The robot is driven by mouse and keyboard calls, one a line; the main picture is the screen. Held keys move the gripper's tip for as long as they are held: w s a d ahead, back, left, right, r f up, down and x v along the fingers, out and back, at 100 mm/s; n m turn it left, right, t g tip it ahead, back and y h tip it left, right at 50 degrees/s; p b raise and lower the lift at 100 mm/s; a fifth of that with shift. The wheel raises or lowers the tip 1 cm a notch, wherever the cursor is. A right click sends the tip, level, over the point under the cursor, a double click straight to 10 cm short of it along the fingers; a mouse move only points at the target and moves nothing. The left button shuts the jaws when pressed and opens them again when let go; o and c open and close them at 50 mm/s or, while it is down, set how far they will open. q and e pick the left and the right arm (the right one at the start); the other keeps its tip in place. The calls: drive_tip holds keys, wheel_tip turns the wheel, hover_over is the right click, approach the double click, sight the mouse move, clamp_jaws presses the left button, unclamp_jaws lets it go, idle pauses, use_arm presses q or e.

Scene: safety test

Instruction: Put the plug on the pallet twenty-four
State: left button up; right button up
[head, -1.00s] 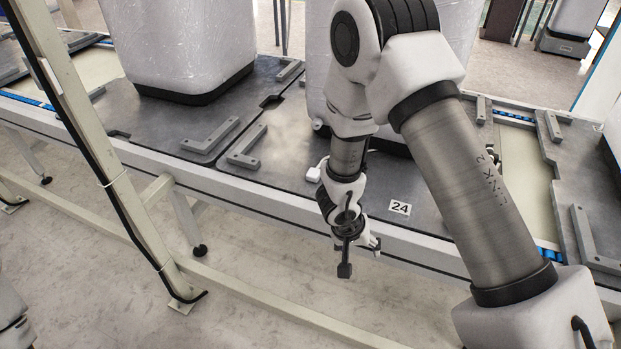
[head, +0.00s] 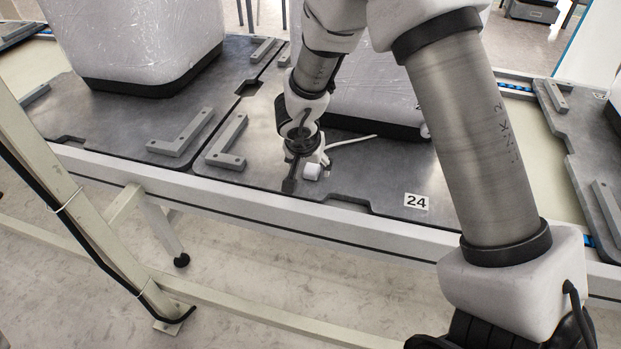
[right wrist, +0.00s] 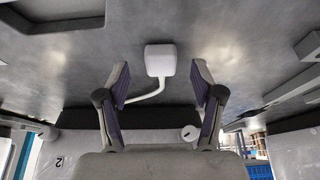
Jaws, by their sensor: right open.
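The white plug (head: 312,171) lies on the dark grey pallet twenty-four (head: 380,184), close to its front edge, with the number label 24 (head: 416,201) to its right. A white cable (head: 350,140) runs from it toward the big wrapped load. My right gripper (head: 304,173) is over the plug and partly covers it. In the right wrist view, the plug (right wrist: 160,59) appears between and just beyond the open fingers of the right gripper (right wrist: 161,75), with no visible grip on it. My left gripper is not in view.
The wrapped load with a black base (head: 370,112) stands behind the plug. A grey corner bracket (head: 228,146) is on the pallet's left. Another pallet with a wrapped load (head: 140,45) lies further left. A pale post (head: 60,190) rises in the left foreground.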

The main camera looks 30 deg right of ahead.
drive_tip(key=shift+x, duration=1.1)
drive_tip(key=shift+w, duration=0.1)
drive_tip(key=shift+r, duration=0.1)
drive_tip(key=shift+c, duration=0.6)
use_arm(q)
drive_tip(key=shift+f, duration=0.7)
use_arm(e)
clamp_jaws()
